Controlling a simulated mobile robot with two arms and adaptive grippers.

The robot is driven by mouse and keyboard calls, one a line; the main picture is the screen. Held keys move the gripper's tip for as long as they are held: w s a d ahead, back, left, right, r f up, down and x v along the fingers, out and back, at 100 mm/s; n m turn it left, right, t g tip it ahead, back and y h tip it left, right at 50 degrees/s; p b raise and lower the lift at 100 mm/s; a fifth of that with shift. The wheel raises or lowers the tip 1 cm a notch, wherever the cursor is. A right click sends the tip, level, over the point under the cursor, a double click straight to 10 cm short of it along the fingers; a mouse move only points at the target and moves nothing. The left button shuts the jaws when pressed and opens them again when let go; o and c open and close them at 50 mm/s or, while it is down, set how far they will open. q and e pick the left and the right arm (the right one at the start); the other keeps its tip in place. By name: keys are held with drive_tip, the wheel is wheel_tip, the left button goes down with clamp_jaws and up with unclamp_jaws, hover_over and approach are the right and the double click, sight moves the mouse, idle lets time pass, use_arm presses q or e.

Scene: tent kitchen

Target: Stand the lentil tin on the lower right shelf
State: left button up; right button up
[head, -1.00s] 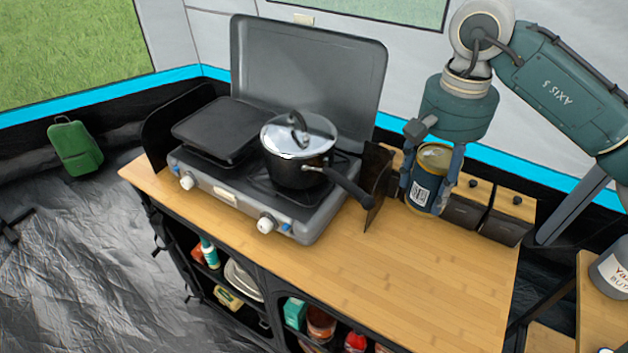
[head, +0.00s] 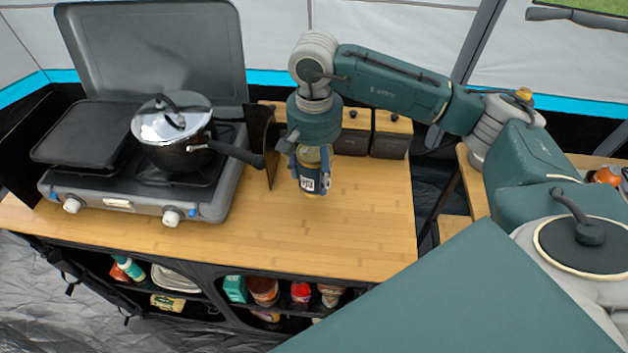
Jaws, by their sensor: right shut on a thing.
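The tin (head: 308,178), with a dark blue label, a white patch and a yellowish upper part, is upright at the back of the wooden counter (head: 345,230). My right gripper (head: 310,182) comes down from above and is shut on the tin's sides. I cannot tell whether the tin touches the counter. The lower right shelf opening (head: 284,291) under the counter shows only in part; a green box, jars and a red-capped bottle stand in it. My left gripper is not in view.
A stove (head: 140,205) with a lidded pot (head: 176,140) stands left of the tin; the pot's handle points toward it. A dark upright panel (head: 262,146) lies between. Dark canisters (head: 388,138) stand behind. The counter's front right is clear.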

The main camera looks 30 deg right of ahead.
sight(314, 186)
drive_tip(key=shift+f+p, duration=0.5)
drive_tip(key=shift+f, duration=2)
drive_tip(key=shift+f, duration=0.2)
drive_tip(key=o, duration=1.6)
drive_tip(key=shift+r, duration=0.1)
